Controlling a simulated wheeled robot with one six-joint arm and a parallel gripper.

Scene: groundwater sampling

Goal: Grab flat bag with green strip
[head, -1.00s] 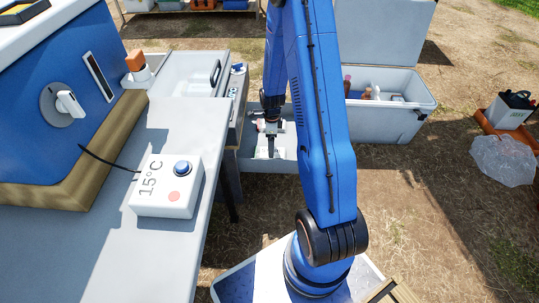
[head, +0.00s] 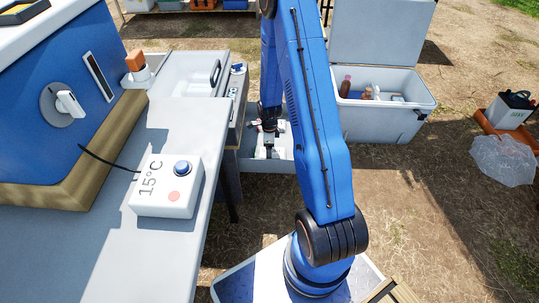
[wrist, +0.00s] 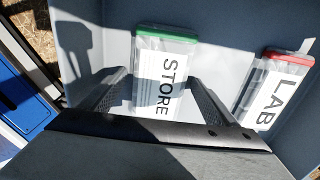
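The flat bag with a green strip (wrist: 163,75) lies in a grey tray in the wrist view. It is clear, with a white label reading STORE, and the strip runs along its top edge. My gripper (wrist: 158,80) is open, with one finger on each side of the bag in the picture. The palm edge hides the bag's lower end. I cannot tell whether the fingers touch it. In the head view my gripper (head: 268,143) is low over the tray (head: 284,168), and the bag cannot be made out clearly.
A second flat bag with a red strip (wrist: 272,92), labelled LAB, lies to the right in the tray. An open cooler (head: 385,122) with bottles stands right of the tray. The grey bench (head: 110,250) with a 15°C box (head: 165,188) is at left.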

